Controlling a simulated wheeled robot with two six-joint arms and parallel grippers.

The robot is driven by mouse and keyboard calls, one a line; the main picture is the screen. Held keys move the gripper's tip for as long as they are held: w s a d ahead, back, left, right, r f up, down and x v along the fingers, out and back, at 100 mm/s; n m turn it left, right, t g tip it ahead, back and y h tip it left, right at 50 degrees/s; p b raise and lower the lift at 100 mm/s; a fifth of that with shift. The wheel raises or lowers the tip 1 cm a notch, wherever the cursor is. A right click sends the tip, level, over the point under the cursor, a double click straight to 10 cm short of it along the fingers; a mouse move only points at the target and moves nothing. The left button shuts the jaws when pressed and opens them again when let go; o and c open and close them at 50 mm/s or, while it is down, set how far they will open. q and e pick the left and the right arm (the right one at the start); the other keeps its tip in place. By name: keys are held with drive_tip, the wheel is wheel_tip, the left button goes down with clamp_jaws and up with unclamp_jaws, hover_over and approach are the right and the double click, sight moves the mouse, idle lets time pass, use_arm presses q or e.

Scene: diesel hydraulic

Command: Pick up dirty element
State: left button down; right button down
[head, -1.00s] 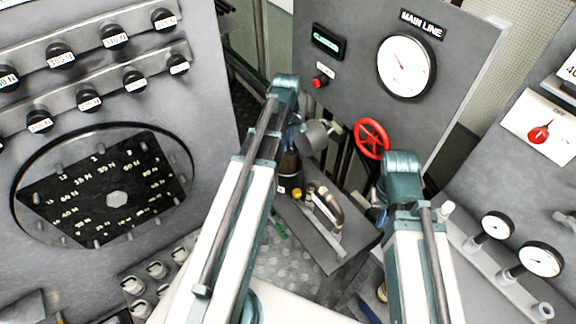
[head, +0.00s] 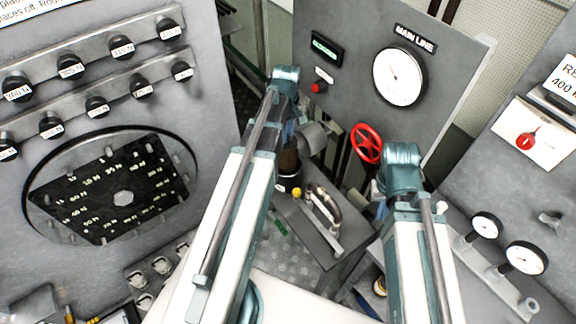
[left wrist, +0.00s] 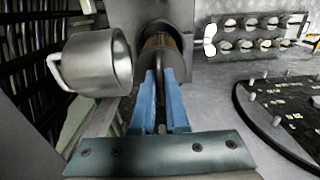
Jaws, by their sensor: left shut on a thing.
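The dirty element appears as a brown ribbed cylinder (head: 289,160) in the head view, beyond my left arm and above a dark cup-like holder (head: 289,182). In the left wrist view the brown cylinder (left wrist: 160,42) is straight ahead, partly hidden by the fingers. My left gripper (left wrist: 159,76) has its two blue fingers closed on its near end or stem. I cannot tell whether it is still seated at its far end. My left fingers are mostly hidden in the head view. The right arm shows at the right, but its fingers do not.
A silver can with a handle (left wrist: 98,62) is close left of the fingers. A grey bench (head: 318,240) carries a curved metal handle (head: 326,205). A red handwheel (head: 366,144) stands near my right arm. Dial panel (head: 115,195) is left, gauges (head: 525,258) right.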

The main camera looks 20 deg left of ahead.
use_arm(q)
drive_tip(key=shift+r+p, duration=1.35)
drive_tip(key=shift+r, duration=0.2)
drive_tip(key=shift+f, duration=0.1)
